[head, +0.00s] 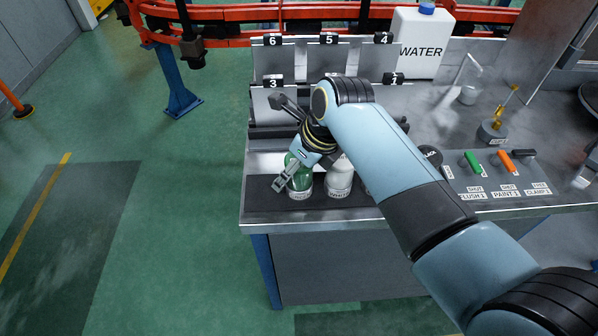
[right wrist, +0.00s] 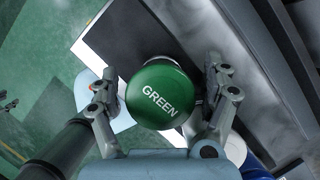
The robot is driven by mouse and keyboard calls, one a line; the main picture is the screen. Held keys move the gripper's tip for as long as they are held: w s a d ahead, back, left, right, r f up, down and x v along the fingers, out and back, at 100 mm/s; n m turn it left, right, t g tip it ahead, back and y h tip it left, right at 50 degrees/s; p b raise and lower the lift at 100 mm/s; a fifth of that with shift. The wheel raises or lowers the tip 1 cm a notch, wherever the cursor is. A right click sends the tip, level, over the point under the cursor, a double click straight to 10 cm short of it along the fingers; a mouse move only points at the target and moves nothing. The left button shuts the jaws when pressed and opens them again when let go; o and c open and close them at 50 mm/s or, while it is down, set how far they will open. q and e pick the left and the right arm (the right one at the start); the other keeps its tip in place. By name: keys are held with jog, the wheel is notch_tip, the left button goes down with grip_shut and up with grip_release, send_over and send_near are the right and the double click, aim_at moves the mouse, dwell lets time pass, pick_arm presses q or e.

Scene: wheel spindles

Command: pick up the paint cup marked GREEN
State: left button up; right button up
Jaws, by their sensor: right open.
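The paint cup marked GREEN (head: 301,184) stands upright on the dark mat at the bench's front left. In the right wrist view its round green lid (right wrist: 158,96) reads GREEN and faces the camera. My right gripper (head: 283,143) is over the cup and open. In the right wrist view the two fingers of my right gripper (right wrist: 162,84) are spread on either side of the lid. The arm hides part of the cup in the head view. My left gripper is not in view.
A white cup (head: 340,181) stands close to the green cup's right, partly behind my arm. A numbered rack (head: 345,60) rises behind. A WATER jug (head: 418,42) and coloured levers (head: 473,160) are to the right. The bench's front edge (head: 300,222) is near.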

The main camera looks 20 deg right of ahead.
jog(key=shift+x, duration=1.1)
jog(key=c, duration=1.5)
jog(key=shift+r, duration=0.1)
jog(key=shift+c, duration=0.2)
